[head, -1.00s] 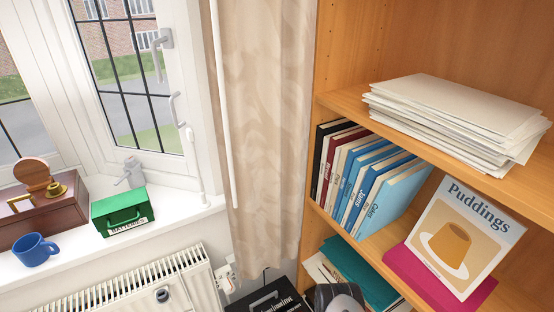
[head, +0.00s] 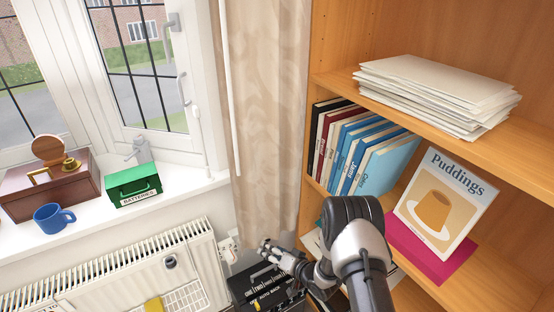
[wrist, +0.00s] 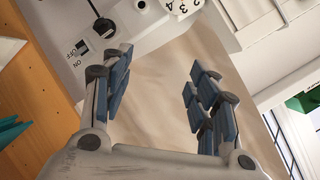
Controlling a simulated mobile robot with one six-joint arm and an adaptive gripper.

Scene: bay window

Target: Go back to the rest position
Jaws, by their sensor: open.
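My gripper (head: 266,247) is low in the head view, above the black box (head: 262,287) and in front of the curtain's lower part. It also shows in the wrist view (wrist: 160,95), with its two fingers wide apart. Nothing is held between them; only the beige curtain (wrist: 170,85) shows behind the gap. My arm reaches up from the bottom of the head view, in front of the lower shelves.
The bookcase holds books (head: 355,155), a paper stack (head: 435,90) and a Puddings book (head: 440,210). A green box (head: 133,185) and blue mug (head: 52,218) stand on the sill above the radiator (head: 125,275). A white dial device (wrist: 150,25) shows in the wrist view.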

